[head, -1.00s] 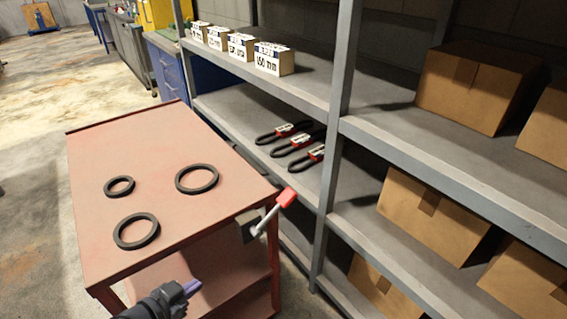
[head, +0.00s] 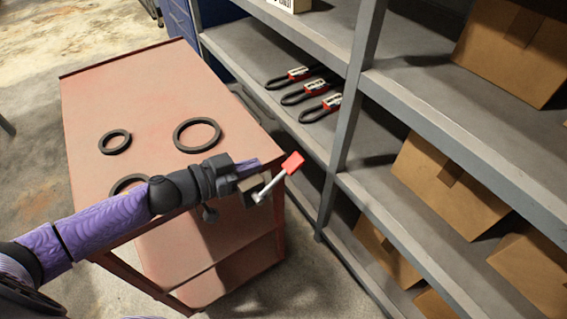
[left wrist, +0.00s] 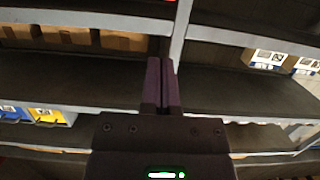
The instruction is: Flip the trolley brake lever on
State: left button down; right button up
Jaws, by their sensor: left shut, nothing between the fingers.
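The red trolley (head: 110,85) stands beside the shelving. Its brake lever (head: 292,164), a grey rod with a red grip, sticks out at the trolley's near right corner and slants up to the right. My left gripper (head: 258,168) is shut and empty, just left of the lever's red grip and above the dark lever mount. I cannot tell whether it touches the lever. In the left wrist view, the shut purple fingers (left wrist: 162,84) point at the shelves, and the lever is not clearly visible. My right gripper is not in view.
Several black rings lie on the trolley top, such as the large ring (head: 197,135); my left arm partly covers one. The grey shelving (head: 357,90) stands close on the right, holding looped belts (head: 305,92) and cardboard boxes (head: 447,180). Bare floor lies left of the trolley.

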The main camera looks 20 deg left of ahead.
aim_at(297, 159)
pick_arm(q)
jog(key=b+x, duration=0.1)
jog(key=x, duration=0.5)
jog(key=f, duration=0.1)
jog(key=b, duration=0.1)
jog(key=w+f, duration=0.1)
jog(key=shift+d+f+b, duration=0.35)
jog(key=shift+d, duration=0.05)
jog(key=shift+w+d+f, duration=0.25)
jog(key=shift+w+f, duration=0.1)
jog(key=shift+f, duration=0.05)
jog(key=shift+a+r, duration=0.1)
